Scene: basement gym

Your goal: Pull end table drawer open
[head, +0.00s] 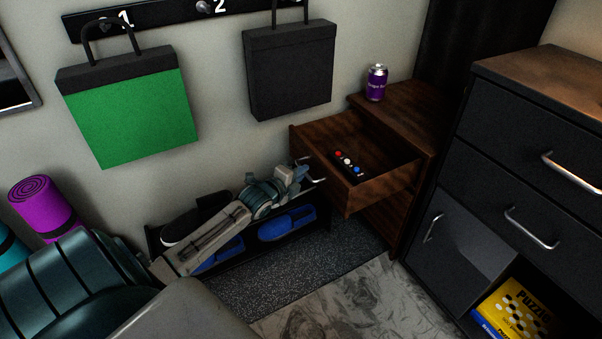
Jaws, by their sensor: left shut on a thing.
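The brown wooden end table (400,100) stands against the wall at the right of centre. Its top drawer (376,189) is pulled out towards the left front, and its inside shows. A dark remote (347,162) with red, white and blue spots lies in the drawer. My left gripper (314,181) is at the drawer's front, shut on its metal handle (320,181). The fingertips are small in the view and partly hard to make out. My right gripper is not in view.
A purple can (377,83) stands on the end table. A dark cabinet (480,180) with metal handles is close on the right. A low shoe rack (270,238) with blue shoes lies under my left arm. Green (130,110) and black bags (289,70) hang above.

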